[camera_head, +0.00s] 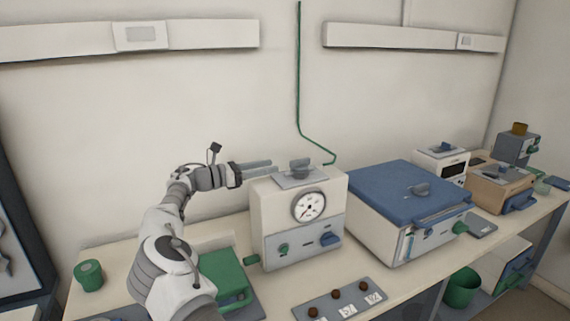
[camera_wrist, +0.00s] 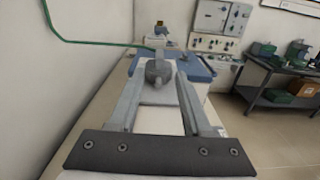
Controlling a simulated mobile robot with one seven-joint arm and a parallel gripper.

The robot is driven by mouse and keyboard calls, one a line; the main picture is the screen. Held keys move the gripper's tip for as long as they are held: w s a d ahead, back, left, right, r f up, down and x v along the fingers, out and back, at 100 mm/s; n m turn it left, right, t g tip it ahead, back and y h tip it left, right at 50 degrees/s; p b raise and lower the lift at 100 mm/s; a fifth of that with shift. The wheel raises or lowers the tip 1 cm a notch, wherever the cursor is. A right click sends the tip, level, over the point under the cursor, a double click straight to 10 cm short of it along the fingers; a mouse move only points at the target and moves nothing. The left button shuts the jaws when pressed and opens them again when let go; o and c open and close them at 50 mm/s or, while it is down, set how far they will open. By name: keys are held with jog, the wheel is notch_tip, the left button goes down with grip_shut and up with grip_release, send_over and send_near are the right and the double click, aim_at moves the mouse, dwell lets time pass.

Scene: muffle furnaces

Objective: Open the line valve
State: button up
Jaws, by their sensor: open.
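A grey valve knob (camera_head: 299,166) sits on a grey plate on top of the white gauge box (camera_head: 265,215). In the wrist view the knob (camera_wrist: 158,72) lies straight ahead, between or just beyond my fingertips; contact cannot be told. My gripper (camera_head: 271,164) reaches in from the left, level with the knob, fingers apart and empty. The fingers also show in the wrist view (camera_wrist: 160,80), one on each side of the knob. A green line (camera_head: 299,80) runs down the wall and bends to the back of the box top.
A blue-lidded furnace (camera_head: 400,190) stands right of the gauge box. A green block (camera_head: 223,275) and a green cup (camera_head: 89,275) are at the left. A button panel (camera_head: 340,299) lies in front.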

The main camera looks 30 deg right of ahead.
jog(key=a, duration=0.7)
jog(key=shift+w+a, duration=0.3)
jog(key=shift+a, duration=0.1)
jog(key=s+d+r+m+y, duration=0.1)
jog(key=s+d+m+y, duration=0.35)
jog(key=s, duration=0.35)
jog(key=s+d+r+m+y, duration=0.1)
jog(key=s+d+m+y, duration=0.4)
jog(key=s, duration=0.3)
jog(key=s+a+m+t+y+p, duration=0.1)
jog(key=s+a+m+t+y, duration=0.2)
jog(key=s+a, duration=0.8)
jog(key=s+a+m+t+y+p, duration=0.1)
jog(key=s+a+m+t+y, duration=0.2)
jog(key=s+a, duration=0.8)
jog(key=shift+s+r+m+t+y, duration=0.15)
jog(key=shift+s+m+t+y, duration=0.25)
jog(key=shift+s+m+y, duration=1.3)
